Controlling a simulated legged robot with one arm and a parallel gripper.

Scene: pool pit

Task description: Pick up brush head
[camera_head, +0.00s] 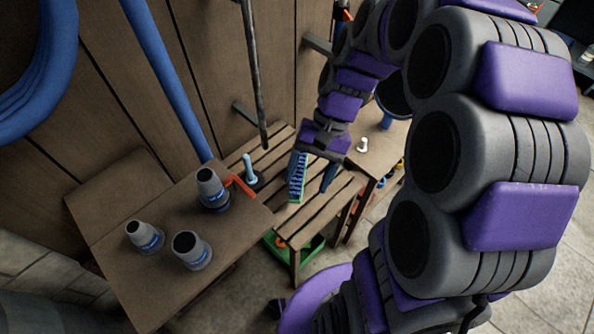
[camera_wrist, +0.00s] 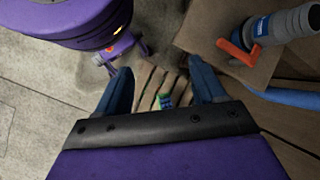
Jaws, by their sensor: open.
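The brush head (camera_head: 297,184) looks like a narrow blue piece with rows of marks and a green edge. In the head view it shows at the slatted wooden bench, beside my gripper's left finger. In the wrist view a small blue and green part of it (camera_wrist: 166,101) shows low between the fingers, over the slats; the palm edge hides the rest. My gripper (camera_head: 313,184) points down over the bench with its dark blue fingers apart and nothing clearly held. Its open fingers (camera_wrist: 160,72) also frame the bench in the wrist view. I cannot tell the exact gap to the brush head.
The slatted bench (camera_head: 322,205) stands beside a wooden table (camera_head: 140,275) with several grey pipe fittings (camera_head: 192,250) and a red-handled valve (camera_head: 240,185). A teal upright item (camera_head: 249,168) and a white piece (camera_head: 363,145) stand nearby. A green tray (camera_head: 310,246) lies below.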

